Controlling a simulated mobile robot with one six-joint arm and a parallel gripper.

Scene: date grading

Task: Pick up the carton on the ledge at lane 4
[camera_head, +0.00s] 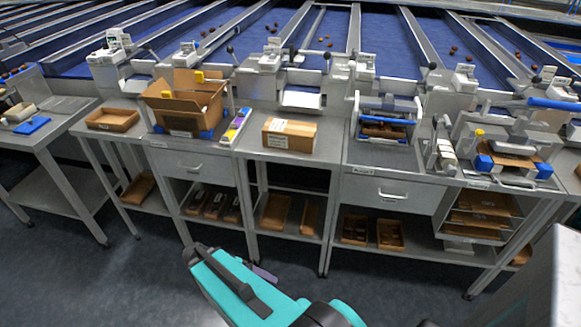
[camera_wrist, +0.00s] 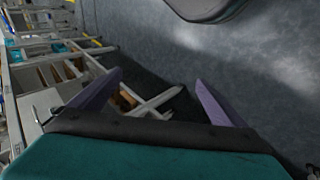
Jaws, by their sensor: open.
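The lane number cannot be read. My gripper (camera_head: 264,273) is low in front of the bench, over the floor and well apart from the carton. In the wrist view, the two purple fingers of my gripper (camera_wrist: 160,95) stand wide apart with nothing between them. The carton cannot be made out in the wrist view.
Shelves below hold brown trays (camera_head: 275,212). The floor (camera_head: 140,285) before the bench is clear.

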